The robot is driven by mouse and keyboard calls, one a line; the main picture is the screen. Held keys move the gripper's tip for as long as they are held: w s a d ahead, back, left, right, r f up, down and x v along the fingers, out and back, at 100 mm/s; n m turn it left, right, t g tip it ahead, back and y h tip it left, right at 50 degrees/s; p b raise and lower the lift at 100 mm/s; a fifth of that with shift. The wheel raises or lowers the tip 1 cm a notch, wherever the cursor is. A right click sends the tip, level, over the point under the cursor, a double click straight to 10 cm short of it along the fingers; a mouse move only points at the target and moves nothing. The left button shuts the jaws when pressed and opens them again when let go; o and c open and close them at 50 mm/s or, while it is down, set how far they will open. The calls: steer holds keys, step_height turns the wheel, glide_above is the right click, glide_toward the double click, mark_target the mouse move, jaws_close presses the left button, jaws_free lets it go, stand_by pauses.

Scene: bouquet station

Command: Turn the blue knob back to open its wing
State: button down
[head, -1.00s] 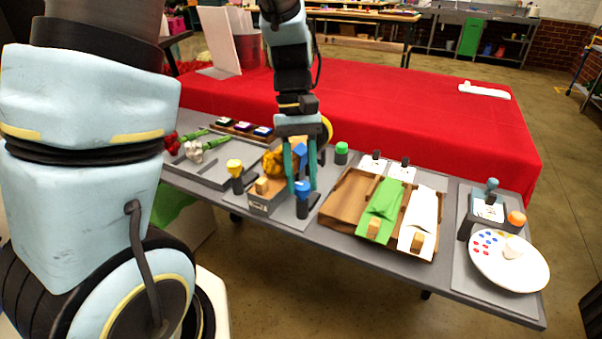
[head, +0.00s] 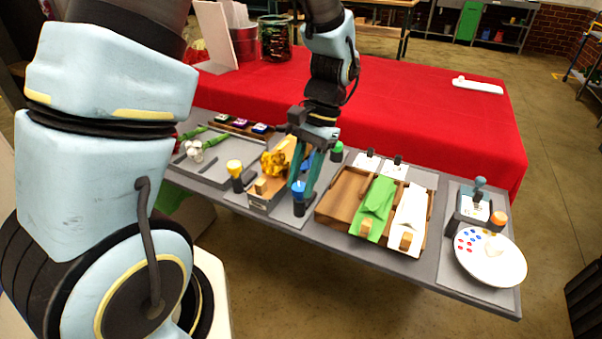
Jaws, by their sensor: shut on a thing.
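The blue knob (head: 298,187) tops a dark post on the near edge of the grey station. My gripper (head: 304,184) points down with its teal fingers at the blue knob, shut on it. The fingers hide part of the knob. Just behind it, a blue piece (head: 306,166), possibly the wing, shows partly between and beside the fingers. Whether it is open or shut I cannot tell.
A yellow knob (head: 234,167) stands to the left and a green knob (head: 337,148) behind right. A brown wooden tray (head: 333,212) with green and white wraps lies close on the right. A grey tray (head: 212,172) with flowers lies left.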

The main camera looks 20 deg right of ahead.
steer(key=m+t, duration=0.1)
steer(key=m, duration=0.2)
steer(key=m+t+p, duration=0.1)
steer(key=m, duration=0.2)
steer(key=shift+s+d, duration=0.1)
steer(key=shift+s, duration=0.1)
stand_by(0.5)
steer(key=c, duration=0.5)
jaws_free()
steer(key=shift+r, duration=0.1)
steer(key=b+v, duration=0.1)
steer(key=v, duration=0.9)
steer(key=shift+s+d+r+b, duration=0.15)
steer(key=shift+d+r+b, duration=0.05)
steer(key=shift+d+b, duration=0.15)
